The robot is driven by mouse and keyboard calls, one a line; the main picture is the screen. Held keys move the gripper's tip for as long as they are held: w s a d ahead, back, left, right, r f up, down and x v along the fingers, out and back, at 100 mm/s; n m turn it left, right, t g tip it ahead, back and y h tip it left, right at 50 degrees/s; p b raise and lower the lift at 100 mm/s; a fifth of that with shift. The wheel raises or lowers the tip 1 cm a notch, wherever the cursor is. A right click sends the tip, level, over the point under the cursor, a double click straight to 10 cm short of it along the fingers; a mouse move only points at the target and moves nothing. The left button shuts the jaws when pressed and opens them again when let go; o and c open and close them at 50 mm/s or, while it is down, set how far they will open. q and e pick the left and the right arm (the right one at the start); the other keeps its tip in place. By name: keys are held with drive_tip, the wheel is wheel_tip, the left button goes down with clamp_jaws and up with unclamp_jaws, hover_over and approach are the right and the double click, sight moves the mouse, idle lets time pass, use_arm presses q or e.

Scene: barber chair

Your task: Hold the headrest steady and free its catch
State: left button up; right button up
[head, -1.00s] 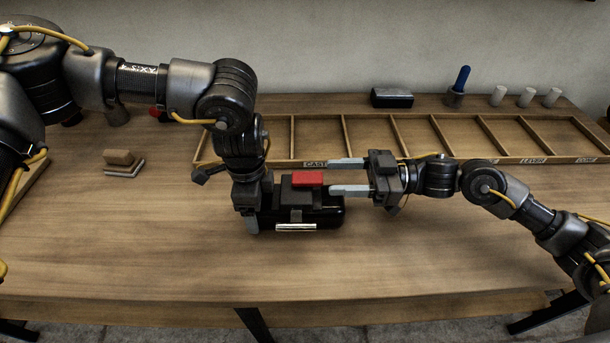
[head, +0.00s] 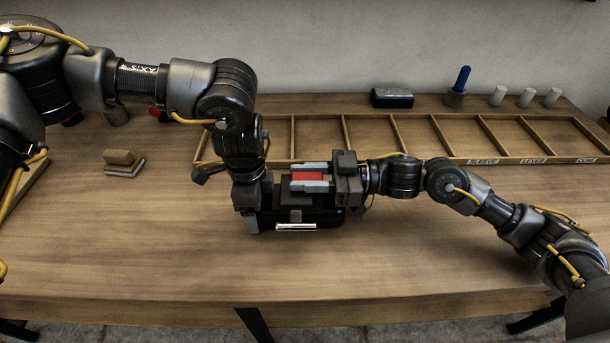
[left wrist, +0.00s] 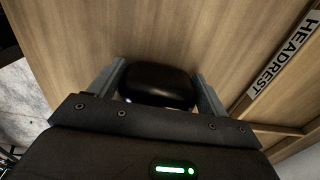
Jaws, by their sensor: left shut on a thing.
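The headrest (head: 325,220) is a dark, glossy padded block on the table, with a grey block on top. Its catch (head: 307,176) is a red piece on that block. My left gripper (head: 252,218) is shut on the headrest at its left end; in the left wrist view the dark headrest (left wrist: 158,84) fills the space between the fingers. My right gripper (head: 311,178) reaches in from the right, with one finger on the far side and one on the near side of the red catch. I cannot tell whether the fingers press on it.
A divided wooden tray (head: 375,135) with labelled compartments lies behind the headrest. A black block (head: 391,98), a cup holding a blue-handled tool (head: 461,80) and white cylinders (head: 527,97) stand at the back. Small brown block (head: 118,157) at left. The front table is clear.

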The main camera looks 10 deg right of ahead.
drive_tip(key=c, duration=0.4)
drive_tip(key=shift+c, duration=0.2)
drive_tip(key=shift+w+n+g, duration=0.1)
drive_tip(key=shift+n+g, duration=0.3)
drive_tip(key=shift+g, duration=0.2)
drive_tip(key=n+g, duration=0.1)
drive_tip(key=g, duration=0.1)
drive_tip(key=n+g, duration=0.2)
drive_tip(key=n+g+h, duration=0.1)
drive_tip(key=g, duration=0.2)
drive_tip(key=shift+w+a+n, duration=0.15)
drive_tip(key=shift+w+n, duration=0.15)
drive_tip(key=shift+w, duration=0.1)
drive_tip(key=n+g+h, duration=0.1)
drive_tip(key=g, duration=0.1)
drive_tip(key=n+g+h, duration=0.3)
drive_tip(key=n+g, duration=0.1)
drive_tip(key=shift+w+a+g, duration=0.1)
drive_tip(key=shift+a+g, duration=0.2)
drive_tip(key=shift+a, duration=0.05)
drive_tip(key=shift+w+n+g+h, duration=0.15)
drive_tip(key=shift+n+g+h, duration=0.5)
drive_tip(key=shift+h, duration=0.35)
drive_tip(key=shift+w+n+g+h, duration=0.1)
drive_tip(key=shift+n+g+h, duration=0.15)
drive_tip(key=shift+h, duration=0.05)
